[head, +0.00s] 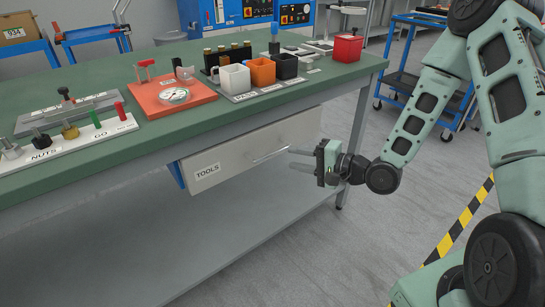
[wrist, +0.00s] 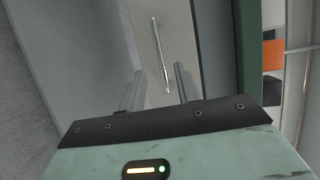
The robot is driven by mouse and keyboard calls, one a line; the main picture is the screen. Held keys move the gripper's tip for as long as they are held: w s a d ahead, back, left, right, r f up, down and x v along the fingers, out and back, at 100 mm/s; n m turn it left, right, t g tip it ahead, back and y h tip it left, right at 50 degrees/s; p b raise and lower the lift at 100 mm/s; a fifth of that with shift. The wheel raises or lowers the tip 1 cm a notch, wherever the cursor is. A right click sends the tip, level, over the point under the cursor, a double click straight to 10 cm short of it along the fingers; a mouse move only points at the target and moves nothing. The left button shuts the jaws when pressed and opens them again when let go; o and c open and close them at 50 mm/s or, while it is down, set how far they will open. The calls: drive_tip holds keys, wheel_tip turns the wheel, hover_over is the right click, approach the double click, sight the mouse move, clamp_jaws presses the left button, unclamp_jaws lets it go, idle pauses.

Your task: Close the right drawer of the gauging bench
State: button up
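The gauging bench (head: 160,135) has a green top and a pale drawer (head: 235,163) labelled TOOLS under its front edge. The drawer front stands out from the bench, and a strip of blue side shows at its left end. Its thin bar handle (head: 270,154) is near the middle of the front. My gripper (head: 292,159) is to the right of the handle, fingers pointing at the drawer front. In the wrist view the two fingers are apart with nothing between them, and the handle (wrist: 160,55) lies ahead of the gap. Contact cannot be told.
On the bench top are a white gauge board (head: 70,140), an orange tray (head: 172,97), small cups (head: 262,71) and a red bin (head: 347,47). A lower shelf (head: 230,250) runs beneath the drawer. A blue cart (head: 410,80) stands behind. The floor in front is clear.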

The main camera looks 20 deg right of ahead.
sight(275, 153)
drive_tip(key=b+x, duration=0.1)
drive_tip(key=x, duration=0.7)
drive_tip(key=shift+w, duration=0.1)
clamp_jaws()
